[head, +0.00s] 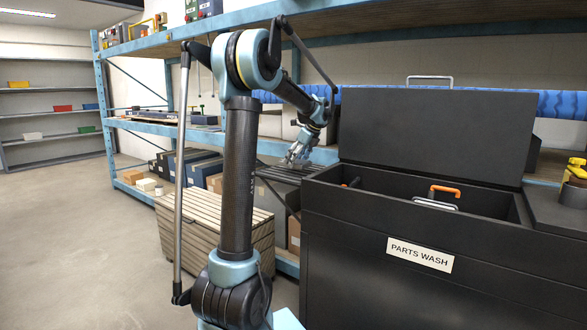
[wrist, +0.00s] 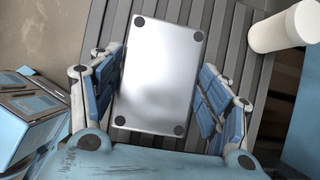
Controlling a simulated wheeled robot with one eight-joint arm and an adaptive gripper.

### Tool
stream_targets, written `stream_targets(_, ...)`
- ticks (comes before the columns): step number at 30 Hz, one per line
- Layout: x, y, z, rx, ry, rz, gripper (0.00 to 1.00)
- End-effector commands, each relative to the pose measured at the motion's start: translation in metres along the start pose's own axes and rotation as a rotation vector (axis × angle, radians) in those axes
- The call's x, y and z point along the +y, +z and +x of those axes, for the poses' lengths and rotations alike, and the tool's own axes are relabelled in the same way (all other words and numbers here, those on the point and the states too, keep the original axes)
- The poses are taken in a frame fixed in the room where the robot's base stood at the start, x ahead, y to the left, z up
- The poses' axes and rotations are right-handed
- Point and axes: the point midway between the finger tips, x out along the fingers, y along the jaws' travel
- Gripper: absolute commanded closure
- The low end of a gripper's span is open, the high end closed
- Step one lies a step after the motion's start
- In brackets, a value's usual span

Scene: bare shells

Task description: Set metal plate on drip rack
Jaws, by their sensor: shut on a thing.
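The metal plate (wrist: 160,75) is a shiny silver rectangle with dark round dots at its corners, seen in the wrist view. My gripper (wrist: 162,88) has its blue-padded fingers on the plate's left and right sides and is shut on it. The drip rack (wrist: 232,40) is a dark slatted surface behind the plate in this view. In the head view, my gripper (head: 297,158) is just above the drip rack (head: 285,173), left of the wash tank. The plate is too small to make out clearly there. Whether it touches the slats I cannot tell.
The black parts wash tank (head: 390,270) stands at the right with its lid (head: 435,135) raised. A handle with orange (head: 445,190) shows inside. A wooden crate (head: 210,235) stands below the rack. A white cylinder (wrist: 283,28) is near the rack's upper right in the wrist view.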

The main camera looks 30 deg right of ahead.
Motion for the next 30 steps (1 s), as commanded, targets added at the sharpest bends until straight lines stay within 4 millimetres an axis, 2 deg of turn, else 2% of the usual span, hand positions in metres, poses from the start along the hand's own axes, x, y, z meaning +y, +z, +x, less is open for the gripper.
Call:
stream_targets(6,0.0,-0.013,0.024,0.0,0.0,0.0,0.68)
stream_targets(17,0.0,-0.015,0.027,0.0,0.0,0.0,0.68)
stream_targets(18,0.0,-0.015,0.026,0.0,0.0,0.0,0.21)
stream_targets(19,0.0,-0.015,0.026,0.0,0.0,0.0,0.14)
stream_targets(20,0.0,-0.015,0.026,0.0,0.0,0.0,0.1)
stream_targets(30,0.0,-0.015,0.026,0.0,0.0,0.0,0.1)
